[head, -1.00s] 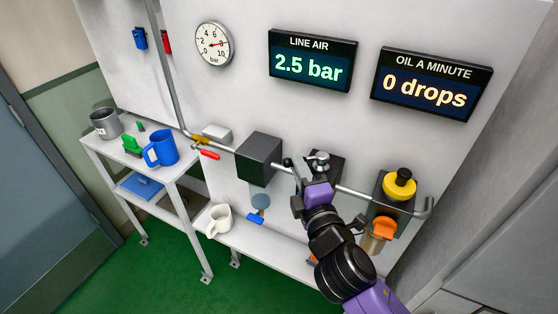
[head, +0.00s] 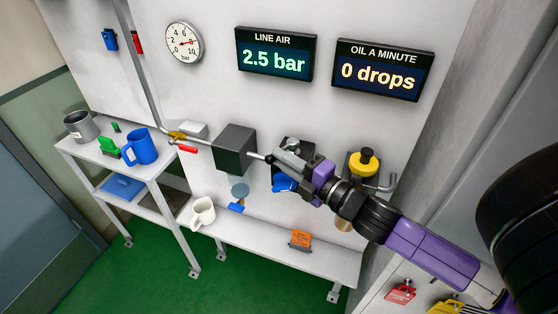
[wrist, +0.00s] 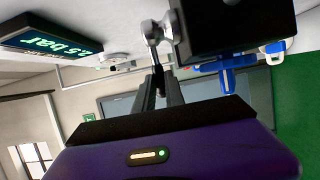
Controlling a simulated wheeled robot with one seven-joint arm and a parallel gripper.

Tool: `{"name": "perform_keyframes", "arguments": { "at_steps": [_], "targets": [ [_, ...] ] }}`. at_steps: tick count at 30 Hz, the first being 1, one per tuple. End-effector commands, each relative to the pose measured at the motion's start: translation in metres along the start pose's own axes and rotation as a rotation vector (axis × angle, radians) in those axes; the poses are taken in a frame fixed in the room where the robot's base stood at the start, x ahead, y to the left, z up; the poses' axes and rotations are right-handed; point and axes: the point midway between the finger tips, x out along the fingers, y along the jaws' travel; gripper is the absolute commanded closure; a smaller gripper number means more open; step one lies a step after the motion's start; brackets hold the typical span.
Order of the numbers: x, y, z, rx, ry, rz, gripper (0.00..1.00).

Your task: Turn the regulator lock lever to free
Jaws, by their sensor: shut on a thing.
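The regulator (head: 293,147) is a dark block on the wall pipe with a silver top, partly hidden behind my gripper in the head view. My gripper (head: 272,158) reaches in from the right, in front of this block. In the wrist view my gripper (wrist: 158,82) has its two dark fingers closed together at a small silver lever (wrist: 153,34) with a rounded end. The lever stands beside a large dark block (wrist: 230,22). I cannot tell the lever's exact setting. The line air display (head: 273,54) reads 2.5 bar.
A dark box (head: 235,148) sits left of the regulator. A blue part (head: 284,184) shows just below my gripper.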

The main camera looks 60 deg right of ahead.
Motion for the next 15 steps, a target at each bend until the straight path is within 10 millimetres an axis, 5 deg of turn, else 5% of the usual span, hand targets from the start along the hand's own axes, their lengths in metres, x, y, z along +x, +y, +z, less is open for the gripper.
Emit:
{"name": "perform_keyframes", "arguments": {
  "at_steps": [8, 9, 12, 15],
  "targets": [
    [-0.0001, -0.0006, -0.0011, 0.001, 0.002, -0.001, 1.0],
    [-0.0001, -0.0007, -0.0012, 0.001, 0.003, -0.001, 0.84],
    [-0.0001, -0.0006, -0.001, 0.001, 0.002, -0.001, 0.64],
    [-0.0001, -0.0005, -0.0009, 0.001, 0.002, -0.001, 0.64]
  ]
}}
